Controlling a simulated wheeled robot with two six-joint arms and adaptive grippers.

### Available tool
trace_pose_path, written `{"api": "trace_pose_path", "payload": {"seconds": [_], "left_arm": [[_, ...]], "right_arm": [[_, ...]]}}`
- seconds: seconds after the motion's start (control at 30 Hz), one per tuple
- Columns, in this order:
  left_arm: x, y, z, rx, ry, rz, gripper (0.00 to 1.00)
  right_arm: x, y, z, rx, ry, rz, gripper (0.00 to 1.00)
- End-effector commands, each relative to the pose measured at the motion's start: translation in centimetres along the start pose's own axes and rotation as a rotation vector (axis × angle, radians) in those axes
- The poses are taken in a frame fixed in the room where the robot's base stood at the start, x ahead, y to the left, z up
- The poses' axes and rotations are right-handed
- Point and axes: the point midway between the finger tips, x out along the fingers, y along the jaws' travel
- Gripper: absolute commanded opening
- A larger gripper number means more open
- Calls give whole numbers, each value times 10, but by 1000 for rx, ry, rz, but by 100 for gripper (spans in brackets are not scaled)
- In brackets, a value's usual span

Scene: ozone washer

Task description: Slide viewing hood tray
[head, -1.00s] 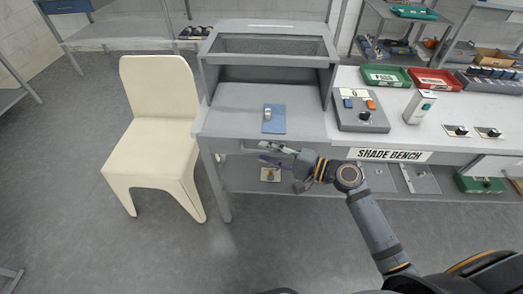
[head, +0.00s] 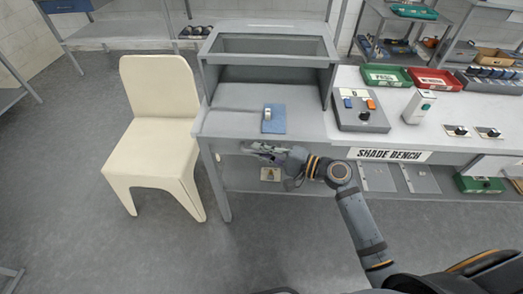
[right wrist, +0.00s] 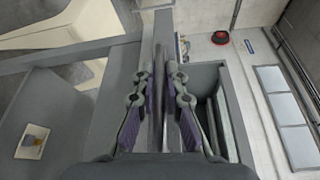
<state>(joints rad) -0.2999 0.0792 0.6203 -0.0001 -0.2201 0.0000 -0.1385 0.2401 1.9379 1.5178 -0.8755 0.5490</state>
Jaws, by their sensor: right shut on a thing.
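The grey viewing hood (head: 270,72) stands at the left end of the bench, its front open. Its flat grey tray surface (head: 232,122) reaches to the front edge. A blue pad (head: 274,127) with a small metal piece (head: 268,114) lies on it. My right gripper (head: 262,149) is at the front edge, just below the pad. In the right wrist view, the gripper's fingers (right wrist: 157,75) are shut on a thin grey strip (right wrist: 160,50), seemingly the tray's front lip; the fingers hide part of it. My left gripper is not in view.
A cream chair (head: 152,130) stands left of the hood. A control box (head: 358,110) with a knob is on the bench to the right. Below is a lower shelf with a small item (head: 270,174). The floor in front is clear.

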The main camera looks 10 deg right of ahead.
Motion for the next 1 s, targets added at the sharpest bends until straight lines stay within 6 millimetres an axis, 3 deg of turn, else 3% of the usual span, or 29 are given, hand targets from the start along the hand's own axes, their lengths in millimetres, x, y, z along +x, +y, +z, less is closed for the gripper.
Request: {"api": "trace_pose_path", "payload": {"seconds": [0.23, 0.43, 0.6, 1.0], "left_arm": [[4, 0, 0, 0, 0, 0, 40], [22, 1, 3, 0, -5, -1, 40], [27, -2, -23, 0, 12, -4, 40], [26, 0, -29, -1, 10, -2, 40]], "right_arm": [[3, 1, -7, -2, 0, 0, 0], [20, -6, -50, -5, 1, -1, 0], [33, -13, -79, -1, 1, 1, 0], [36, -19, -88, 0, 1, 3, 0]]}}
